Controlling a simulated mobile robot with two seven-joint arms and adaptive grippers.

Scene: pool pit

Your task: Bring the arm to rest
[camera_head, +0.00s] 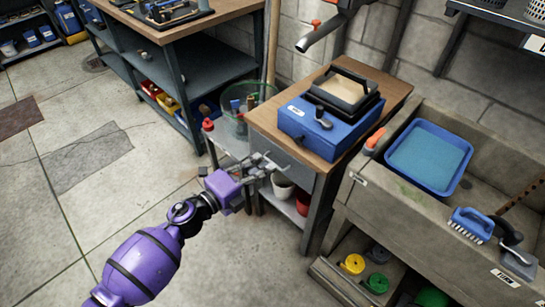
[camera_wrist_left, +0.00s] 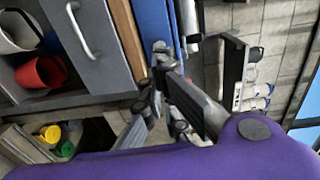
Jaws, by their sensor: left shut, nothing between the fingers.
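My left arm is purple and reaches in from the lower left of the head view. Its grey gripper (camera_head: 266,166) is shut and empty, in front of the small wooden-topped cabinet (camera_head: 263,112). From this view I cannot tell whether the fingertips touch the cabinet front. In the left wrist view the gripper's fingers (camera_wrist_left: 165,88) are close together with nothing between them, and my purple wrist housing fills the bottom. My right arm and gripper are not in view.
A blue box (camera_head: 305,130) with a black-framed top stands on the cabinet. To the right is a concrete sink (camera_head: 372,190) with a blue tray (camera_head: 460,165) and brushes. A workbench (camera_head: 200,15) stands at the back left. The floor (camera_head: 75,215) at left is clear.

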